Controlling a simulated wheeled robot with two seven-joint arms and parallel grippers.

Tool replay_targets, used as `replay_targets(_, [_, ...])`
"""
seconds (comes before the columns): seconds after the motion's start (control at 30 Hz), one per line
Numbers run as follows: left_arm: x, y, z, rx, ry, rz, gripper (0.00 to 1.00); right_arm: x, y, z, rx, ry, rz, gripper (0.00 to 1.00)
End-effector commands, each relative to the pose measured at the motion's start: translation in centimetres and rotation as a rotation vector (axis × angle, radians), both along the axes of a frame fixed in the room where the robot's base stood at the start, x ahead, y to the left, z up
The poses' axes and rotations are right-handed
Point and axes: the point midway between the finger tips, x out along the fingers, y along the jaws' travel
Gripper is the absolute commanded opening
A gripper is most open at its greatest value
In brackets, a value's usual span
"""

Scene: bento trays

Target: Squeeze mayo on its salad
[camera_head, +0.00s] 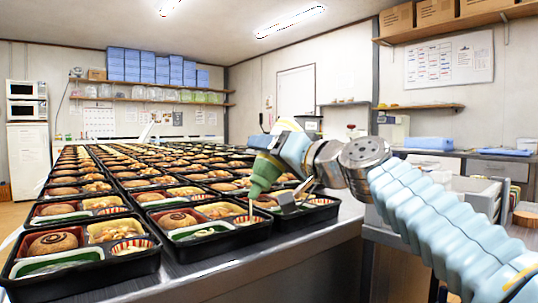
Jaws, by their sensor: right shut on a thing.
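My right gripper (276,166) is shut on a green squeeze bottle (265,177). The bottle is tilted with its narrow nozzle pointing down, above the right side of a black bento tray (215,248) in the front rows. A small striped salad cup (246,221) sits in that tray, just below the nozzle tip. I cannot tell whether mayo is coming out. The cup in the neighbouring front-left tray (132,247) shows salad with a red-striped rim. My left gripper is not in view.
Many filled bento trays cover the steel table (300,243) in rows toward the back. Bare metal lies along the table's front right edge. A side counter with blue items (428,143) stands at the right. Wall shelves hold blue boxes (147,68).

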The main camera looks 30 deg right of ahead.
Motion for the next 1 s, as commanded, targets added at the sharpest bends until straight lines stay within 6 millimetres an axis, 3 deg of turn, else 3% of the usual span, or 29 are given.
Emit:
replay_targets(0.47, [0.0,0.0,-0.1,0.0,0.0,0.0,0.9,-0.3,0.0,0.1,-0.001,-0.001,0.001,0.35])
replay_targets(1.0, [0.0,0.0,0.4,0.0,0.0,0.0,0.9,1.3,0.1,0.1,-0.002,-0.002,0.0,0.35])
